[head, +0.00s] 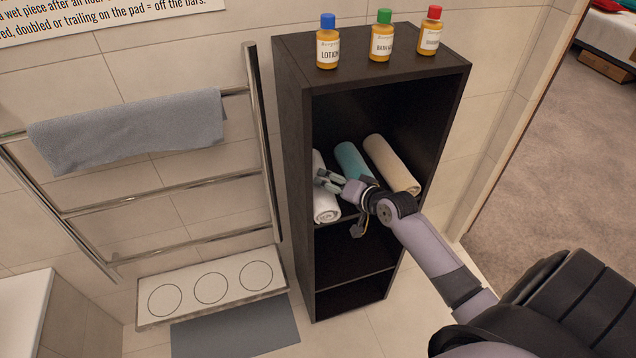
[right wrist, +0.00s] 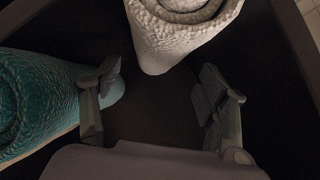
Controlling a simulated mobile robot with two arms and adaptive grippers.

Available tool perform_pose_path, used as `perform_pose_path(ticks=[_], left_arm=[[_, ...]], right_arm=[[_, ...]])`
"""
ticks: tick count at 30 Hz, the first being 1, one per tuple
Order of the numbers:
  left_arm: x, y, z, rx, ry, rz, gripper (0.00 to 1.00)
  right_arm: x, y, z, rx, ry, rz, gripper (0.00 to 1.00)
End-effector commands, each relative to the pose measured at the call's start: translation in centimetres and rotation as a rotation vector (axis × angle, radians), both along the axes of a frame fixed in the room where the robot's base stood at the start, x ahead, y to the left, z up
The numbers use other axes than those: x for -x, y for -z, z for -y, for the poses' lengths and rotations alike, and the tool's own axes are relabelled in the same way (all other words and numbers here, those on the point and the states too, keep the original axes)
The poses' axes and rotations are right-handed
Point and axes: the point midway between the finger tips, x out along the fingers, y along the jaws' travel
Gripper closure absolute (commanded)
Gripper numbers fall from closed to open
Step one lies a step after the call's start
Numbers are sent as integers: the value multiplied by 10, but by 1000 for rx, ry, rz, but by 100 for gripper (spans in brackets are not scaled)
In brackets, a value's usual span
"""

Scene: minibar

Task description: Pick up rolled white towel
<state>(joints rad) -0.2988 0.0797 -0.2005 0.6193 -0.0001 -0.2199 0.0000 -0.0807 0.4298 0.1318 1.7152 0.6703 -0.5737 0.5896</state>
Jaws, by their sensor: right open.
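The rolled white towel (head: 326,207) lies at the left of the upper open shelf, its round end facing out. In the right wrist view the white roll (right wrist: 180,35) shows at the top, beyond the fingertips and not between them. My right gripper (head: 329,181) is open and empty, over or beside the white roll in the head view. A rolled teal towel (head: 352,160) lies to its right. In the right wrist view the teal roll (right wrist: 40,105) is at the left, close to or touching one finger. My left gripper is not in view.
A rolled beige towel (head: 392,165) lies at the shelf's right. The dark cabinet (head: 292,120) has side walls close around the rolls. Three small bottles, including the lotion (head: 328,45), stand on top. A towel rail with a grey towel (head: 130,130) is at the left.

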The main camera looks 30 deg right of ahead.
Motion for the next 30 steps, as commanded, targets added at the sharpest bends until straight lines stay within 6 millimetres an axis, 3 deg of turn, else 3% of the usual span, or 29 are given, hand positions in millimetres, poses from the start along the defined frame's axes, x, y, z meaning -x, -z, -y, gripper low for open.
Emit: perform_pose_path(ticks=[10, 20, 30], left_arm=[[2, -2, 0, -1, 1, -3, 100], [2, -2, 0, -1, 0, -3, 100], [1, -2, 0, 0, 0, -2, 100]], right_arm=[[-38, 18, 1, -2, 2, 0, 31], [-45, 23, 1, -1, 1, 1, 31], [-45, 23, 1, 0, 2, 0, 52]])
